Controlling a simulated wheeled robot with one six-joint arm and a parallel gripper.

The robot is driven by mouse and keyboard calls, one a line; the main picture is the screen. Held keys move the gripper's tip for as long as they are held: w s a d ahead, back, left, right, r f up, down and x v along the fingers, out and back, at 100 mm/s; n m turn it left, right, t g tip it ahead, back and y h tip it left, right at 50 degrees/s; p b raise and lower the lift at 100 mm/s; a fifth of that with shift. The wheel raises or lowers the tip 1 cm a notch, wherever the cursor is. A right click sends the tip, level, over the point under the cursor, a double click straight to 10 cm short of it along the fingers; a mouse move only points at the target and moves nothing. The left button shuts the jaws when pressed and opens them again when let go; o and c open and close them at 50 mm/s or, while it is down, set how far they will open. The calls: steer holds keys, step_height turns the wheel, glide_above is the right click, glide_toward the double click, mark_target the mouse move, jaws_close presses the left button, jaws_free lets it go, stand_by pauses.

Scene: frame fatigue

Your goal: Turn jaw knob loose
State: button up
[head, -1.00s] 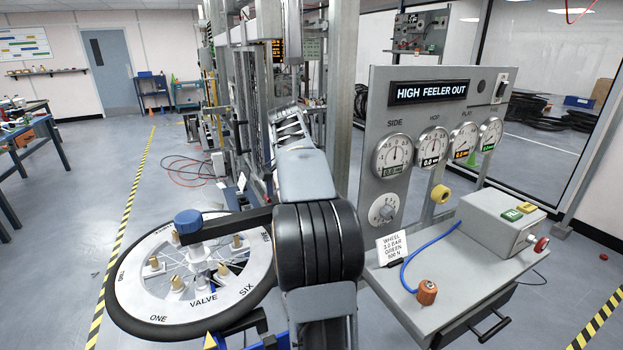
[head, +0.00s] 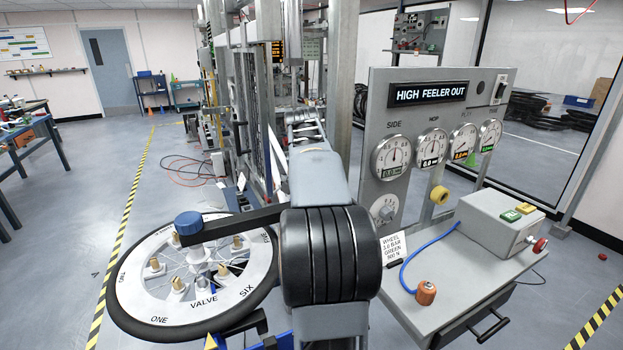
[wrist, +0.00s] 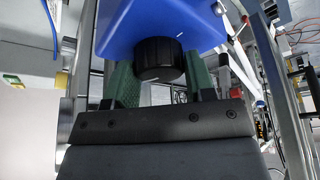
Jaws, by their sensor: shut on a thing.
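In the wrist view a black ridged knob (wrist: 158,59) sticks out from the near face of a blue block (wrist: 155,25). My gripper (wrist: 160,78) has green finger pads on both sides of this knob and is shut on it. The fingertips lie partly behind the knob and the block, so the contact itself is not fully seen. In the head view my own arm covers the middle, and my gripper and the knob do not show there.
A spoked wheel (head: 133,311) with a lettered white ring lies flat at left, under a black bar with a blue cap (head: 188,222). At right stands a grey gauge panel (head: 410,115) reading HIGH FEELER OUT, above a bench with a button box (head: 490,222).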

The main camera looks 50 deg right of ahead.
steer(key=shift+n+t+y+p, duration=0.5)
steer(key=shift+n+t, duration=0.1)
steer(key=shift+n, duration=1.3)
steer(key=o, duration=0.9)
steer(key=m, duration=0.2)
steer(key=m+g+h+b, duration=0.1)
steer(key=m, duration=0.2)
steer(key=shift+f+g+b, duration=0.1)
steer(key=shift+g+b, duration=0.2)
steer(key=m+g, duration=0.2)
steer(key=m, duration=0.3)
steer(key=shift+w, duration=0.15)
steer(key=shift+m, duration=0.4)
steer(key=p+v, duration=0.3)
steer(key=v, duration=1.1)
steer(key=shift+w+a, duration=0.15)
